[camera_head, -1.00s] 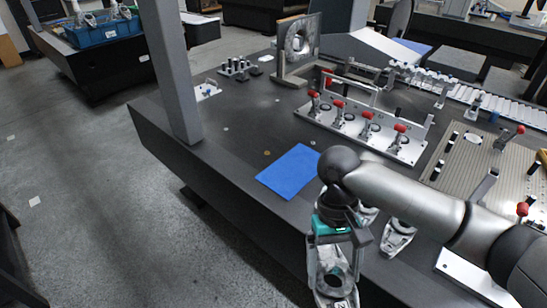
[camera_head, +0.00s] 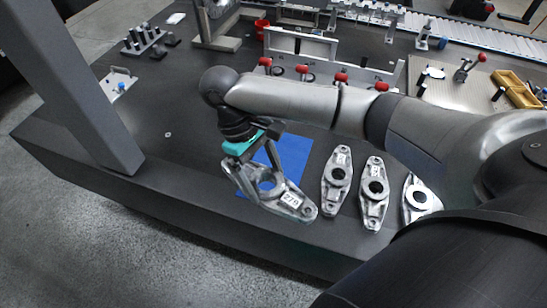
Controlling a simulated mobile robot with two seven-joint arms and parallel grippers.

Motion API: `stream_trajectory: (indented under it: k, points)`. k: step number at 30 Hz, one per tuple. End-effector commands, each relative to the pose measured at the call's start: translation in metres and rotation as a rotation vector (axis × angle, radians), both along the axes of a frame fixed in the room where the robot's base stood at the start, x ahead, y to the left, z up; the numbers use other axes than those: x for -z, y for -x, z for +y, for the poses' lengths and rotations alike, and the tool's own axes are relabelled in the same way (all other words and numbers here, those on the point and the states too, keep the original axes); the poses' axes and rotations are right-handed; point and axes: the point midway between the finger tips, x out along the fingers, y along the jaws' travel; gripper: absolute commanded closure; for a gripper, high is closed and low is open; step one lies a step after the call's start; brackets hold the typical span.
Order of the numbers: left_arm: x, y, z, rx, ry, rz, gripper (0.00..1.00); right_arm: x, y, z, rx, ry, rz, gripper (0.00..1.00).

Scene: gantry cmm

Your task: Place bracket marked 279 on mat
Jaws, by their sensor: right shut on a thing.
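The bracket marked 279 (camera_head: 293,202) is a grey metal casting with a round hole and a white label. My right gripper (camera_head: 260,178) is shut on it and holds it tilted, in front of the lower left part of the blue mat (camera_head: 292,155). Whether the bracket touches the mat or hangs above it, I cannot tell. The bracket and my gripper hide part of the mat. The left gripper is not in view.
Three similar brackets (camera_head: 336,176), (camera_head: 374,188), (camera_head: 417,199) lie on the dark table right of the mat. A plate with red-handled clamps (camera_head: 340,77) stands behind my arm. A grey post (camera_head: 85,100) rises at the left.

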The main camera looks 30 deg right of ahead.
Motion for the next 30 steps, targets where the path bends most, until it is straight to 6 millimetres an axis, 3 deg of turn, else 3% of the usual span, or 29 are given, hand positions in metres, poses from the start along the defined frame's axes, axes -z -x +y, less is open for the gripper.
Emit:
stream_trajectory:
  k: [13,30]
  points:
    - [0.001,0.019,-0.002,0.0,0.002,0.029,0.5,-0.014,-0.062,-0.032,-0.783,0.0,-0.004,1.0]
    - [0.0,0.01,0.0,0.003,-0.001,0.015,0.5,-0.046,-0.127,-0.076,-1.663,0.001,-0.006,1.0]
